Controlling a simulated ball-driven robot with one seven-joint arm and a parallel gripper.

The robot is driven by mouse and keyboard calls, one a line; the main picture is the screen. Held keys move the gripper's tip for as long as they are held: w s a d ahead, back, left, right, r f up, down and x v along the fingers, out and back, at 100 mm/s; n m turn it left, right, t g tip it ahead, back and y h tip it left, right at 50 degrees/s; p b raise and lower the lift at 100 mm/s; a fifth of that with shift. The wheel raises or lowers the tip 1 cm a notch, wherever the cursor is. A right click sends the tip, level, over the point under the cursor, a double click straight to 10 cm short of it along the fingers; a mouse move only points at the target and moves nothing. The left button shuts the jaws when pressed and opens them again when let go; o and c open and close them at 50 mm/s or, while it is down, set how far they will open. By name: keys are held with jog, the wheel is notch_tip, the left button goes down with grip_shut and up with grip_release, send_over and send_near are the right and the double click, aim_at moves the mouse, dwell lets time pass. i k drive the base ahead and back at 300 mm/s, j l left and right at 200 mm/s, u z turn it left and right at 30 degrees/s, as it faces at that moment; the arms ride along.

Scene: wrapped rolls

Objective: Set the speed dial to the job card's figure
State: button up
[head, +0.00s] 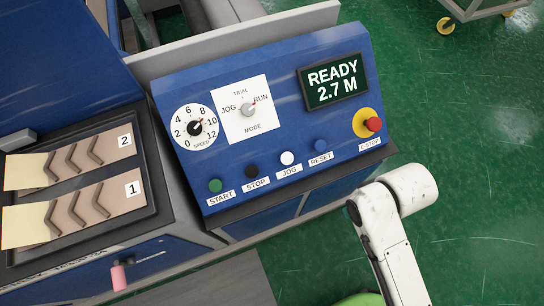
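The speed dial (195,128) is a white round face on the left of the blue control panel, numbered from 0 to 12, with a black knob at its centre. The knob's small mark seems to point to the upper right, around 8 to 10, but it is too small to read exactly. No job card with a readable figure shows in the head view. My white arm is at the lower right, apart from the panel. My gripper is not in view.
Right of the dial is a mode switch (247,109), seemingly turned toward RUN. The display (333,80) reads READY 2.7 M. An emergency stop (373,124) and several buttons line the panel. A black tray (148,205) with marked samples lies left. Green floor (470,190) is open at right.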

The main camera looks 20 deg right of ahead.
aim_at(195, 128)
jog(key=u, duration=0.25)
jog(key=i+j+u, duration=0.1)
jog(key=j+u, duration=0.25)
jog(key=i+j+u, duration=0.15)
jog(key=j+u, duration=0.2)
jog(key=i+j+u, duration=0.15)
jog(key=i+j, duration=0.2)
jog(key=j, duration=0.25)
jog(key=i+j+u, duration=0.2)
jog(key=i+j, duration=0.15)
jog(key=j, duration=0.25)
jog(key=i+j+u, duration=0.15)
jog(key=i+j, duration=0.7)
jog(key=j, duration=0.15)
jog(key=i+j, duration=0.45)
jog(key=j, duration=0.2)
jog(key=z, duration=3.2)
